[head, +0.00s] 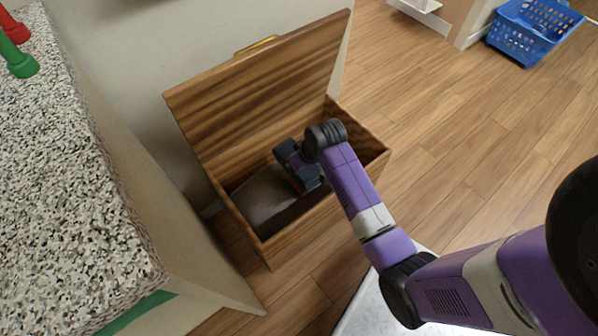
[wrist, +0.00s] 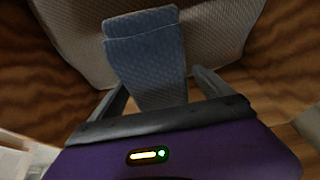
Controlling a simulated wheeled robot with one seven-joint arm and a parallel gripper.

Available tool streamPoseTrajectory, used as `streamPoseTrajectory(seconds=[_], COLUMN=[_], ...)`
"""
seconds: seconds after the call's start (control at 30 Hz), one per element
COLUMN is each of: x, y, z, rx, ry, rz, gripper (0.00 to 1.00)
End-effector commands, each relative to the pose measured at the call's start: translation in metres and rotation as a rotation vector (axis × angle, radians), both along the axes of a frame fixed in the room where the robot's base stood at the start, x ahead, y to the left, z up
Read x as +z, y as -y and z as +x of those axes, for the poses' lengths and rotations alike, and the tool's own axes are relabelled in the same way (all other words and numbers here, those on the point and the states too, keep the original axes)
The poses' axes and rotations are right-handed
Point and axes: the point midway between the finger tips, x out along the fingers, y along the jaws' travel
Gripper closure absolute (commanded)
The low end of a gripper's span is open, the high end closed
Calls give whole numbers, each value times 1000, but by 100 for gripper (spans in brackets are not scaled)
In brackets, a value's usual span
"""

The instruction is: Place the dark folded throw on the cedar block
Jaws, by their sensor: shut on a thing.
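My gripper (head: 303,172) is down inside an open wooden chest (head: 232,216). In the wrist view my gripper (wrist: 160,80) has one finger on each side of a dark blue-grey folded throw (wrist: 146,55) and is shut on it. The throw has a woven texture and a fold across its far end. Beyond it lies a paler grey-brown textured cloth (wrist: 218,28), which also shows in the head view (head: 268,194) on the chest's floor. I cannot tell whether the throw touches this cloth. I cannot make out a cedar block in either view.
The chest's lid (head: 265,85) stands open at the back, near the wall. A speckled counter (head: 70,180) is at the left, with red and green objects on it. A blue basket (head: 535,32) stands far right. The wooden floor right of the chest is clear.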

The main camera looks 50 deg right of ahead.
Motion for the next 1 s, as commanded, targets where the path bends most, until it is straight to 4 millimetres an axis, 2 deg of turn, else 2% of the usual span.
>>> streamPoseTrajectory(seconds=[0.2, 0.27, 0.67, 0.7, 1.0], x=[-33, -39, -42, -42, -39], y=[0, 0, 0, 0, 0], z=[0, 0, 0, 0, 0], rx=[-1, 0, 0, 0, 0], ry=[-1, 1, 0, -1, 1], rz=[1, 0, 0, 0, 0], gripper=[74, 74, 74, 2, 0])
